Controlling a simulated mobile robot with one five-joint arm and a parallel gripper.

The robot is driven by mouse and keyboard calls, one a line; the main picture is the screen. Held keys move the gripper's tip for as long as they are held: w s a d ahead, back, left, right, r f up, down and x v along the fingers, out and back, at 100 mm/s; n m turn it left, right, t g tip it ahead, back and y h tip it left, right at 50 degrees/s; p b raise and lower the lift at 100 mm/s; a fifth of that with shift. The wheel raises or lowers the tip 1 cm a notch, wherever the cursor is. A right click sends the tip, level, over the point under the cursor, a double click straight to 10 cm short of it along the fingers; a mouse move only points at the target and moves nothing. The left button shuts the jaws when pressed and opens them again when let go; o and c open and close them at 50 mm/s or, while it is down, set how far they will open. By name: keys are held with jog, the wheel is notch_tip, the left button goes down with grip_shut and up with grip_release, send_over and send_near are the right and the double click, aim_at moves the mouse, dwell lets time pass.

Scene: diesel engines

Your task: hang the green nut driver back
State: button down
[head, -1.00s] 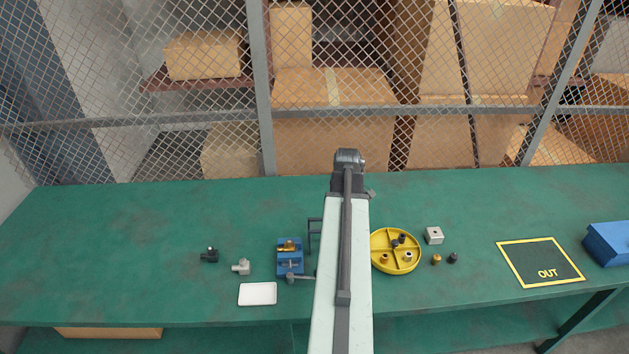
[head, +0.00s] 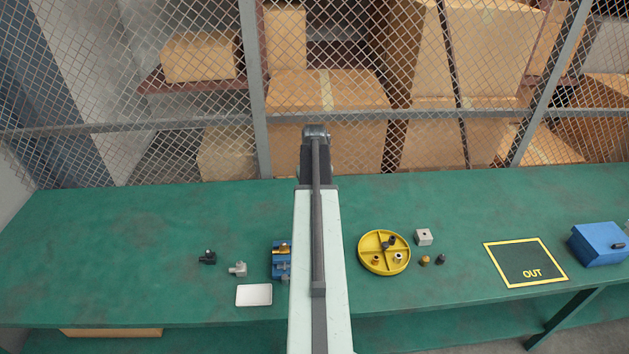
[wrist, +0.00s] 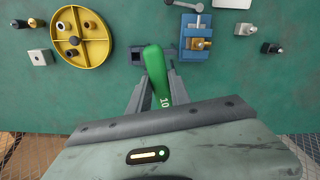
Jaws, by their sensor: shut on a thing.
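The green nut driver (wrist: 155,66), marked 10, is between the fingers of my gripper (wrist: 158,84) in the wrist view. My gripper is shut on its handle. The driver's lower end is hidden behind the handle. A dark bracket (wrist: 137,56) shows just beyond the handle, beside the blue vise; whether the driver touches it I cannot tell. In the head view my arm hides the driver, the gripper's fingers and the bracket.
A blue vise (head: 281,262) holds a brass-coloured part. A yellow divided dish (head: 365,263) with small fittings, a metal block (head: 424,237) and a white tray (head: 254,295) stand nearby. A mat marked OUT (head: 525,280) and a blue box (head: 598,244) lie right. The rear bench is clear.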

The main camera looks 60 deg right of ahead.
jog(key=shift+w+d+r+m, duration=0.5)
jog(key=shift+d+r+m, duration=0.2)
jog(key=shift+m, duration=0.2)
jog(key=shift+w+d+m, duration=0.15)
jog(key=shift+m, duration=0.35)
jog(key=shift+f, duration=0.1)
notch_tip(320, 180, down, 15)
jog(key=b, duration=1.5)
jog(key=shift+f, duration=0.25)
jog(key=shift+f+b, duration=0.5)
jog(key=shift+b, duration=0.1)
